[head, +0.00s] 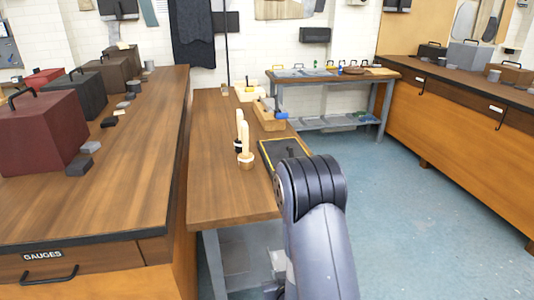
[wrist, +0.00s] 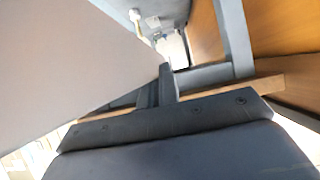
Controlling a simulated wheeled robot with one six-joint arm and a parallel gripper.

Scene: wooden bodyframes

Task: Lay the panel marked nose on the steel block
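My gripper (wrist: 160,88) shows in the wrist view, its two dark fingers near the middle, close together above its wide grey body. A large pale flat surface (wrist: 70,75) fills the left of that view and comes to a corner at the fingertips. I cannot tell whether it is gripped or what it is. In the head view my arm points away, and the gripper is hidden behind it. No mark reading nose is legible. I cannot tell which thing is the steel block; a small grey block (head: 91,147) lies on the left bench.
A low wooden bench (head: 224,190) holds a yellow-rimmed black tray (head: 267,159), a wooden box (head: 268,121) and brushes (head: 245,151). The left bench (head: 140,150) carries a red box (head: 40,130) and other boxes. Blue floor (head: 420,190) is free toward the right cabinets (head: 450,115).

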